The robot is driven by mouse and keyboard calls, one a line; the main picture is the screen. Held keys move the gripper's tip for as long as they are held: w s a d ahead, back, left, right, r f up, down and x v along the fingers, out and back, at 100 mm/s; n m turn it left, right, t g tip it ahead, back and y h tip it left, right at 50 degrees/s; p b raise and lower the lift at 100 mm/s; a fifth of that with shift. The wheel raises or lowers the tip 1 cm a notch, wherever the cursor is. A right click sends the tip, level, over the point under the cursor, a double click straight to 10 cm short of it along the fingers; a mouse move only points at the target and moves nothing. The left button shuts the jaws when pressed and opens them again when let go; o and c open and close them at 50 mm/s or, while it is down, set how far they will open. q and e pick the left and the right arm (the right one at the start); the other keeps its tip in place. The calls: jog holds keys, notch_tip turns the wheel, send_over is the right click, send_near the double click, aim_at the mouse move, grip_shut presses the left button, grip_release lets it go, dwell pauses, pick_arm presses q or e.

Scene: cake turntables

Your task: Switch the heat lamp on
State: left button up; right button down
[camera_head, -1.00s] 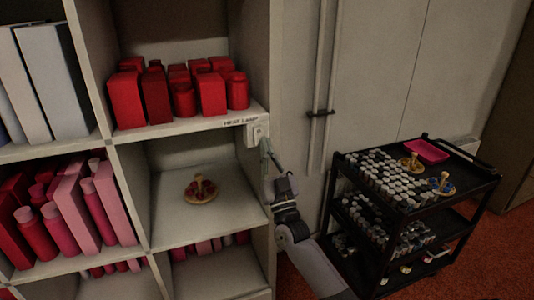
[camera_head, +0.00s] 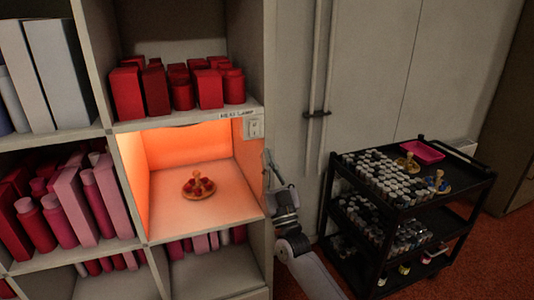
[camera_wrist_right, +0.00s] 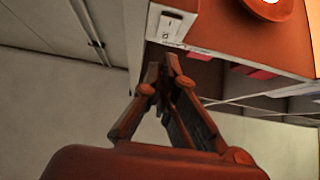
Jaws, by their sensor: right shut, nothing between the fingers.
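The heat lamp switch (camera_head: 255,127) is a small white plate on the shelf's right front edge, beside the "HEAT LAMP" label (camera_head: 236,115). It also shows in the right wrist view (camera_wrist_right: 171,25). The lamp's compartment (camera_head: 143,190) glows orange; the lamp itself is hidden under the shelf above. A small round wooden turntable (camera_head: 199,187) with red pieces stands in the lit compartment. My right gripper (camera_head: 267,155) is shut and empty, just below the switch and apart from it. In the right wrist view its fingertips (camera_wrist_right: 162,60) are together below the switch plate. My left gripper is not in view.
Red boxes and jars (camera_head: 181,85) fill the compartment above. Pink and red items (camera_head: 75,205) fill the one at left. A black cart (camera_head: 408,205) with many small jars and a pink tray (camera_head: 422,151) stands at right.

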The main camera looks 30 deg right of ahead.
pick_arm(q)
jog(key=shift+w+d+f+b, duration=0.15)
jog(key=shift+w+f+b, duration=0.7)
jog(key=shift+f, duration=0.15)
pick_arm(e)
jog(key=s+f, duration=0.4)
jog(key=f, duration=0.2)
jog(key=shift+a, duration=0.45)
jog(key=shift+f, duration=0.1)
